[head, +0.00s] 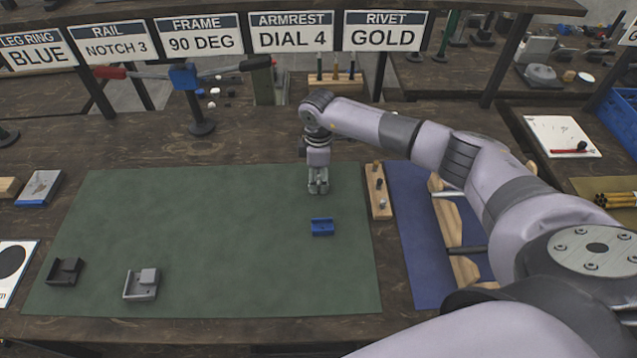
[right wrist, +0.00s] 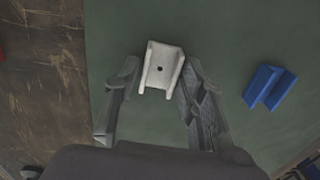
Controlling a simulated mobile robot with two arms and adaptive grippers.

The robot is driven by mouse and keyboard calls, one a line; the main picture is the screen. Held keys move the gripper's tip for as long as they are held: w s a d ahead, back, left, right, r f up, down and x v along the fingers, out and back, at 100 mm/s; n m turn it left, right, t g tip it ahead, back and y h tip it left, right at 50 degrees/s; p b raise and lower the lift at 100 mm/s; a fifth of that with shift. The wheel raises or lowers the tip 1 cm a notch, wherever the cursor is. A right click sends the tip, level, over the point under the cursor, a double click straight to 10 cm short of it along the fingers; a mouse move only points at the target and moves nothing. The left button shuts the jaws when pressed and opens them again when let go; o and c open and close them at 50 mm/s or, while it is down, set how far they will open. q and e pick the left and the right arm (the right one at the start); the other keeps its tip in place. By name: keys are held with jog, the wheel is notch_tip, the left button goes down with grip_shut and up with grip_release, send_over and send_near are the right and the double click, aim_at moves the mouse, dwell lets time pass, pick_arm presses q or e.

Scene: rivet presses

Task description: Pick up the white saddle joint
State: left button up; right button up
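The white saddle joint (right wrist: 162,68), a small U-shaped channel with a dark hole in its floor, lies on the green mat in the right wrist view. My right gripper (right wrist: 160,88) is open, its two fingers on either side of the joint's near end. Whether they touch it is hard to tell. In the head view my right gripper (head: 318,188) points down at the mat's far right part, and the joint cannot be made out from the gripper there. My left gripper is not in view.
On the green mat (head: 220,220) lie a blue joint (head: 322,227), also in the right wrist view (right wrist: 268,87), a grey joint (head: 141,285) and a black joint (head: 64,271). A wooden peg strip (head: 378,192) stands right of the gripper. The mat's middle is clear.

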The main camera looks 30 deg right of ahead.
jog(key=c, duration=0.6)
jog(key=shift+r, duration=0.15)
